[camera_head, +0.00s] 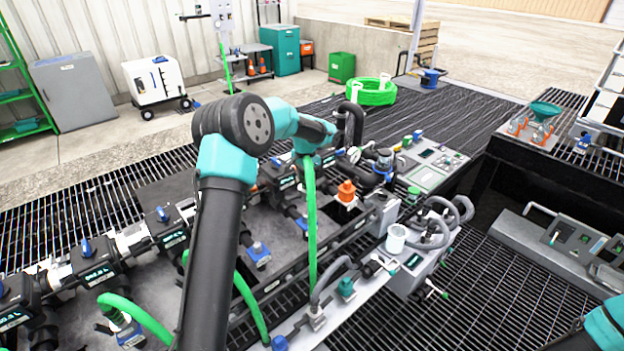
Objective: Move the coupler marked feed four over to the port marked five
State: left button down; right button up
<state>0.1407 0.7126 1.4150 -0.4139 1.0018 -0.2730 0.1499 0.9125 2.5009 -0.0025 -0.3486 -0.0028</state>
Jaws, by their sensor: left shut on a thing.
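My left arm reaches up and across the manifold (120,240), a row of black valve bodies with blue handles and lit labels. My left gripper (318,158) is at the far end of that row, mostly hidden behind my own wrist. It is shut on a hose coupler, which I can barely make out. A green hose (311,220) hangs from there almost straight down to the front rail. The port labels, such as this lit one (97,275), are too small to read, so I cannot tell which is five. My right gripper is out of view.
Another green hose (140,318) curves at the lower left. An orange fitting (346,190), a white cup (396,238) and grey hoses (437,228) crowd the area right of my left gripper. A control panel (432,165) stands behind them. Open grating lies at the lower right.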

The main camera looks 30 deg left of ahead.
pick_arm(q)
jog(key=shift+f, duration=0.2)
jog(key=shift+f, duration=5.8)
jog(key=c, duration=0.8)
grip_release()
notch_tip(320, 180, up, 17)
jog(key=shift+r, duration=0.2)
